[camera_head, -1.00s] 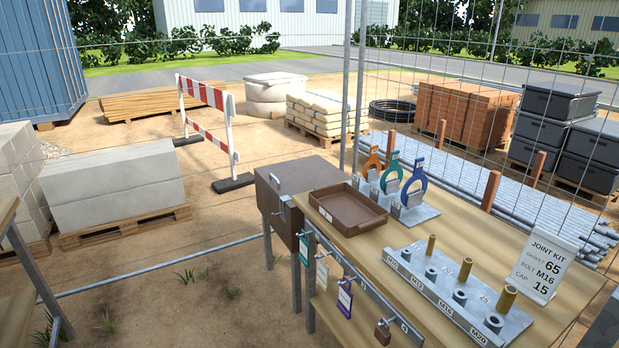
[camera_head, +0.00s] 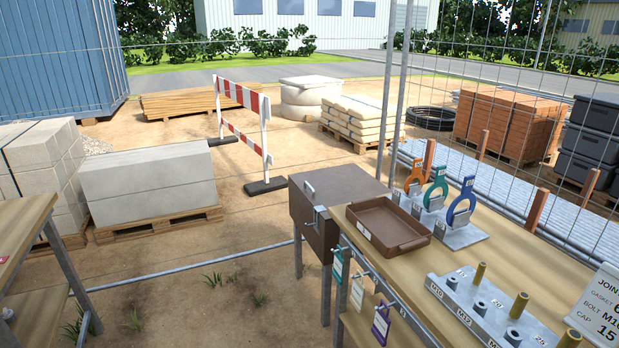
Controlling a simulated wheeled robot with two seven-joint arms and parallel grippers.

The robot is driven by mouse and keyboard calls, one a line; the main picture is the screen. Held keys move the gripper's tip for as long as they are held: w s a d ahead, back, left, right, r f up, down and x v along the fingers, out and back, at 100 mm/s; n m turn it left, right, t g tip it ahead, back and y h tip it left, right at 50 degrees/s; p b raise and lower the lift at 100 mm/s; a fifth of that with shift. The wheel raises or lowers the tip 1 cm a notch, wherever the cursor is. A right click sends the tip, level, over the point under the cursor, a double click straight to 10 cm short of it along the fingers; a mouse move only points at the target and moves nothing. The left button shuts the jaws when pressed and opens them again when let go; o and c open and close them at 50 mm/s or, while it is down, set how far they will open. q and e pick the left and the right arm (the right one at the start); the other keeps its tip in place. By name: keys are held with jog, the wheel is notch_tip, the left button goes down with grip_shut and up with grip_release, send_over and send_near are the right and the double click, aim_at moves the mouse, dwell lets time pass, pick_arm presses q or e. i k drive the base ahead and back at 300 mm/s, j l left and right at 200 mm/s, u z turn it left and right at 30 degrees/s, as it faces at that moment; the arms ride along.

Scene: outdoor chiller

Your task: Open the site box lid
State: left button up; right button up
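The site box (camera_head: 322,232) is a brown metal box on legs, just left of the wooden bench's far end. Its lid (camera_head: 340,186) lies flat and shut on top, with a small metal handle (camera_head: 309,188) at its left. A metal latch or hasp (camera_head: 319,218) shows on the front face; whether it is fastened is too small to tell. Neither of my grippers is in view.
The bench (camera_head: 500,258) holds a brown tray (camera_head: 386,226), a stand with coloured rings (camera_head: 437,207) and a grey block with brass pins (camera_head: 490,305). Tags hang along its left edge. Another table (camera_head: 30,222) stands at left. Bare ground lies between.

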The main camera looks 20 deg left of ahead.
aim_at(324, 188)
jog(key=i+j, duration=0.65)
jog(key=i+j+z, duration=0.15)
jog(key=i+j, duration=0.55)
jog(key=j, duration=0.15)
